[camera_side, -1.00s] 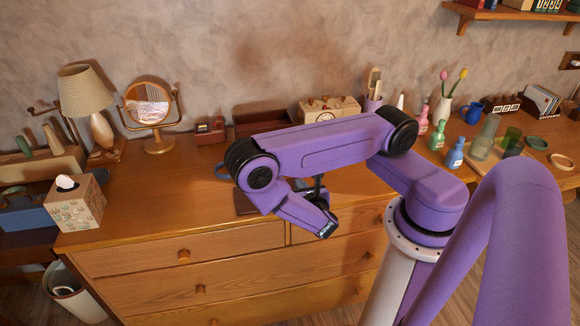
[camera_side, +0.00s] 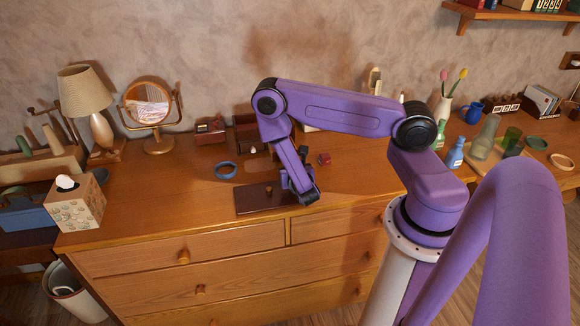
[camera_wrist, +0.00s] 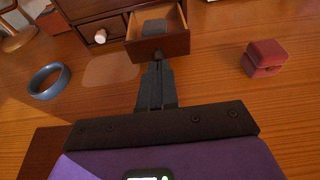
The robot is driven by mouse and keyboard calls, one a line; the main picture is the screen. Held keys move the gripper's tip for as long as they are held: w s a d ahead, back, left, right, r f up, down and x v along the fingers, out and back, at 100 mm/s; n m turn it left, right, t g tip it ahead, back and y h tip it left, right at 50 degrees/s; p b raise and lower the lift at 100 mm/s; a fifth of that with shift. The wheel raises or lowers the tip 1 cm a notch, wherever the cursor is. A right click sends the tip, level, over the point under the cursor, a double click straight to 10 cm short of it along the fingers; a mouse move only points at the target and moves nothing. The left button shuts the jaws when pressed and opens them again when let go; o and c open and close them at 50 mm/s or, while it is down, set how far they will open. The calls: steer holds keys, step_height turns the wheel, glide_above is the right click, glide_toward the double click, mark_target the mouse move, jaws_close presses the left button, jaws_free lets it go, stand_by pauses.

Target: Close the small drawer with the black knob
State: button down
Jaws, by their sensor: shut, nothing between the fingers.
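The small drawer (camera_wrist: 176,44) stands pulled out of a dark wooden box in the wrist view, with a grey item (camera_wrist: 154,27) inside. Its dark knob (camera_wrist: 158,55) is on the front face, just beyond my fingertips. My gripper (camera_wrist: 156,70) is shut and empty, pointing at the drawer front in line with the knob. I cannot tell whether the tips touch it. In the side view my gripper (camera_side: 304,192) is low over the dresser; my arm hides most of the open drawer.
A neighbouring drawer with a pale knob (camera_wrist: 100,36) is shut. A dark brown board (camera_side: 250,200) lies near the front edge. A mirror (camera_side: 150,105) stands farther left.

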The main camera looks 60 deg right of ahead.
steer(key=shift+w, duration=0.1)
steer(key=w+d, duration=0.6)
stand_by(0.4)
steer(key=v, duration=0.9)
steer(key=f+v, duration=0.1)
steer(key=v, duration=0.3)
steer(key=shift+s+a+r, duration=0.1)
steer(key=shift+s+a, duration=0.1)
steer(key=shift+a, duration=0.1)
steer(key=shift+s+a+r, duration=0.1)
steer(key=shift+r, duration=0.05)
steer(key=s+a+r+m+g+h, duration=0.1)
steer(key=s+r+m+g, duration=0.15)
steer(key=r+m, duration=0.3)
steer(key=s+a+r+m+g+h, duration=0.2)
steer(key=r+m+g, duration=0.15)
steer(key=r, duration=0.35)
steer(key=s+a+r+m+g+y, duration=0.2)
steer(key=s+a+r+y, duration=0.2)
steer(key=s+a+y, duration=0.2)
steer(key=s+a+r+m+g+y, duration=0.2)
steer(key=s+a+y, duration=0.5)
steer(key=s, duration=0.4)
steer(key=shift+a+r+m+y, duration=0.3)
steer(key=shift+a+r+m, duration=0.5)
steer(key=shift+a+r, duration=0.1)
